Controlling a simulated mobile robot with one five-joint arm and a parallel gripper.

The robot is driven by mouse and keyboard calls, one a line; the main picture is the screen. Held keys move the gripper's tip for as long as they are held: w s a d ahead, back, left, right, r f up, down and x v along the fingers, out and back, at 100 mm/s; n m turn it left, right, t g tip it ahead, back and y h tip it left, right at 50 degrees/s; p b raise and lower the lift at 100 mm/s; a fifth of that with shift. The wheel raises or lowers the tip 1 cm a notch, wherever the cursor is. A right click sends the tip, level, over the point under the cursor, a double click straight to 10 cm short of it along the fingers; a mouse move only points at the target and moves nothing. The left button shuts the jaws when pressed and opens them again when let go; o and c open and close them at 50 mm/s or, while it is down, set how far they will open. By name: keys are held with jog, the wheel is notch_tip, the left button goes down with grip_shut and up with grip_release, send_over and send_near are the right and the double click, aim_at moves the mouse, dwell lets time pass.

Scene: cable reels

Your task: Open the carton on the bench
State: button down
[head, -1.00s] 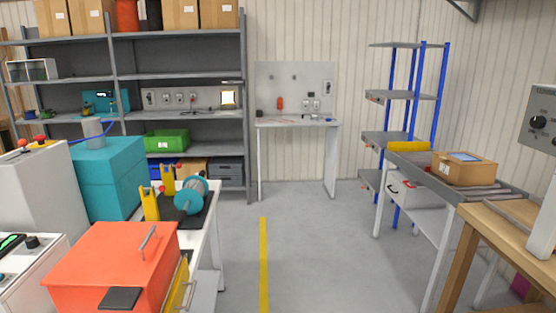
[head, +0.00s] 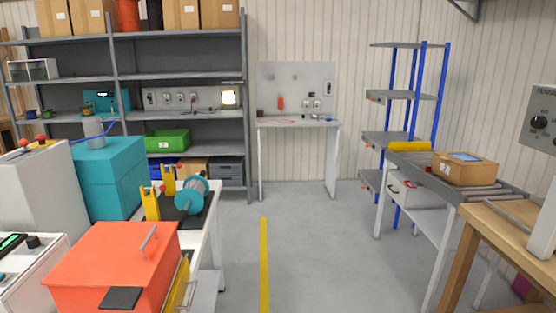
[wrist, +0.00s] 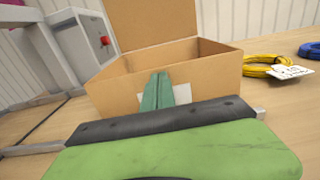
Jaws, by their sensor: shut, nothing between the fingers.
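The brown cardboard carton (wrist: 215,78) stands on the wooden bench in the wrist view. Its lid (wrist: 150,22) stands up at the back and the top is open, showing the inner walls. A white label is on its front wall, partly hidden behind my fingers. My gripper (wrist: 160,76) has its green fingers shut together with nothing between them. They are in front of the carton's front wall; I cannot tell whether they touch it. My gripper is not in the head view.
A yellow cable coil (wrist: 262,66) with a white tag lies right of the carton, and a grey box with a red knob (wrist: 103,41) stands to its left. In the head view, another closed carton (head: 464,170) sits on the roller table. The floor aisle (head: 310,235) is clear.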

notch_tip(320, 180, up, 8)
jog(key=p, duration=0.7)
jog(key=shift+f, duration=0.2)
jog(key=d+r+p, duration=0.6)
jog(key=r+p, duration=0.1)
jog(key=shift+w, duration=0.15)
dwell(0.4)
jog(key=d+r+p, duration=0.6)
jog(key=d, duration=0.2)
jog(key=shift+w, duration=0.25)
dwell(0.4)
